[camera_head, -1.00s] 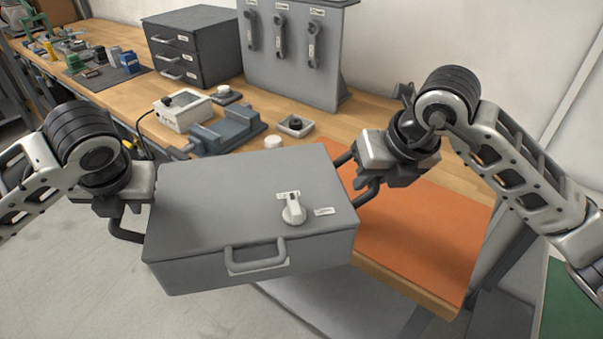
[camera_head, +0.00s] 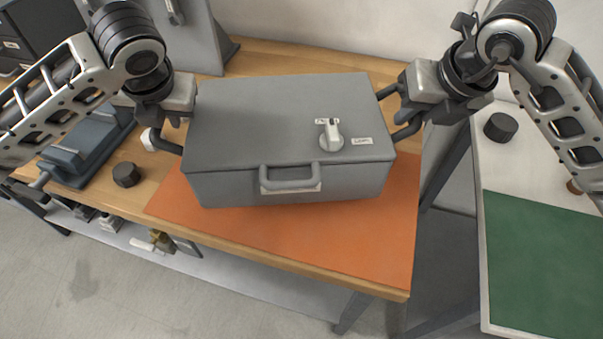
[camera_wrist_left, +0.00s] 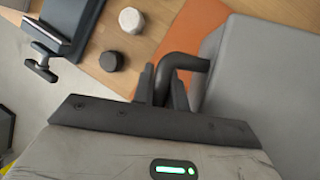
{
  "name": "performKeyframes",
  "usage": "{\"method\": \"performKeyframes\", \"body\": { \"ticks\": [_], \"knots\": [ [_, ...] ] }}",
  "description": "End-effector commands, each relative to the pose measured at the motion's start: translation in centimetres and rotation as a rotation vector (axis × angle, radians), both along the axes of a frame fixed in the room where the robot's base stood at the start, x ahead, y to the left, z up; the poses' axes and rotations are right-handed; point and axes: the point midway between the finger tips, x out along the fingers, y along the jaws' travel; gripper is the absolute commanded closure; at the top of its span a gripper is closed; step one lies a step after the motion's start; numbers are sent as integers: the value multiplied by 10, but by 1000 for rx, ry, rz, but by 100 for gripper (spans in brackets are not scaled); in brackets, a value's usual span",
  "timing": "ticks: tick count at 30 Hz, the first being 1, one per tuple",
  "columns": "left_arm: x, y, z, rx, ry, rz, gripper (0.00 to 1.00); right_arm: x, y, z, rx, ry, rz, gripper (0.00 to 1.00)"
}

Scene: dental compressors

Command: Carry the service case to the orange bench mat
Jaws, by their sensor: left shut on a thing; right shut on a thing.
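The grey service case (camera_head: 255,120) has a white knob on its lid and a front handle. In the head view it is over the back and middle of the orange bench mat (camera_head: 330,240); I cannot tell whether it touches the mat. My left gripper (camera_head: 172,128) is shut on the case's left side handle, which also shows in the left wrist view (camera_wrist_left: 190,61). My right gripper (camera_head: 400,112) is shut on the right side handle. The case looks about level. The mat's bare front strip shows; its back part is hidden under the case.
A grey vice-like tool (camera_head: 85,150), a dark round knob (camera_head: 126,174) and a white round piece (camera_wrist_left: 131,20) are on the bench left of the mat. A grey panel stands behind. To the right, across a gap, is another table with a green mat (camera_head: 540,260).

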Motion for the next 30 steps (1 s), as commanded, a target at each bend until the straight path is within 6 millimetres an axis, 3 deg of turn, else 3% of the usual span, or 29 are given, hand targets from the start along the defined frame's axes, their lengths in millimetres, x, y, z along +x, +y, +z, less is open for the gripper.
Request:
{"method": "performKeyframes", "body": {
  "ticks": [16, 30],
  "knots": [
    [1, 1, -1, 1, -4, 3, 100, 1, -1, -1, -1, -5, -3, 100],
    [1, 1, -29, 1, -5, 3, 100, 1, -1, -29, -1, -5, -3, 100]
  ]
}}
